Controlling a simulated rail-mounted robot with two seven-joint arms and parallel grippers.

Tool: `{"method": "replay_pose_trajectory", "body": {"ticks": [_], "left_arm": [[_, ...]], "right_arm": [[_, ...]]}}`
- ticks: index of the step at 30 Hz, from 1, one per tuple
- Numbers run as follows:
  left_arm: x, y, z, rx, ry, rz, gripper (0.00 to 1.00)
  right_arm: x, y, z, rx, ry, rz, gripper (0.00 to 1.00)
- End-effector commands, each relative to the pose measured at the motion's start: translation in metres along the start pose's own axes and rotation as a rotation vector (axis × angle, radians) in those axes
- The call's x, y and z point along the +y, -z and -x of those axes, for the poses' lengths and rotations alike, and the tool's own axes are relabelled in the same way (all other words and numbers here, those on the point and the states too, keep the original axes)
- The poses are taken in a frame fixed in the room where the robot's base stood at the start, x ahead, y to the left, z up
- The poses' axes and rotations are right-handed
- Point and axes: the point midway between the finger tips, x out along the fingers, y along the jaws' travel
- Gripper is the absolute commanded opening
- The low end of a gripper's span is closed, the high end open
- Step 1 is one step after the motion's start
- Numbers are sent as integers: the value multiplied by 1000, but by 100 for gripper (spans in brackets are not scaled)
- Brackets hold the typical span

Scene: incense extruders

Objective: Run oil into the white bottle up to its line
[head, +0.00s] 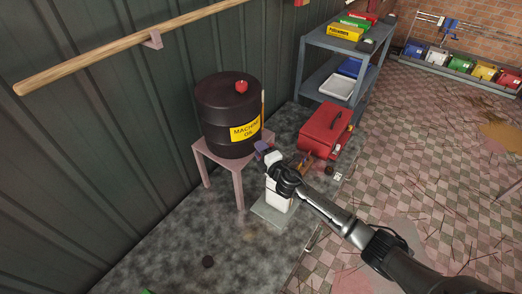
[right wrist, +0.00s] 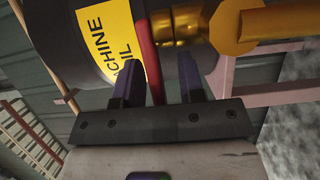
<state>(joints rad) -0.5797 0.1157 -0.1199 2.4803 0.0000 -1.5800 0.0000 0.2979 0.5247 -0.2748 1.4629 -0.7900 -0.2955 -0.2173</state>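A brass tap (right wrist: 182,25) with a red lever (right wrist: 147,45) is at the drum. My right gripper (head: 264,148) is at the drum's lower right side. In the right wrist view its dark fingers (right wrist: 160,82) are apart, with the red lever between them, nearer the left finger. A white body, probably the white bottle (head: 277,203), stands below my right wrist, partly hidden. Its line and oil level cannot be seen. My left gripper is out of view.
The drum's pink stand (head: 238,183) is close to the gripper. A pale slab (head: 268,217) lies under the white body. A red toolbox (head: 325,130) and a grey shelf (head: 340,45) stand behind. The dark floor mat is mostly clear at front left.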

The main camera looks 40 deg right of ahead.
Motion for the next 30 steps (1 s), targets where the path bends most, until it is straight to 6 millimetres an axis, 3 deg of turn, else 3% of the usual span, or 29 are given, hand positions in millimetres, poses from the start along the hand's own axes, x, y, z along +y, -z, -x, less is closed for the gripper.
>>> {"method": "replay_pose_trajectory", "body": {"ticks": [5, 16, 27, 30], "left_arm": [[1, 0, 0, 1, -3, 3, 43], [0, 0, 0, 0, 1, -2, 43], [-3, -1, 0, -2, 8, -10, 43], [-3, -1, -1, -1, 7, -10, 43]], "right_arm": [[0, 0, 0, 0, 0, 0, 34], [0, 0, 0, 0, 0, 0, 0], [0, -1, 0, 0, 0, 0, 0], [-2, -13, 7, 5, 2, 2, 0]]}}
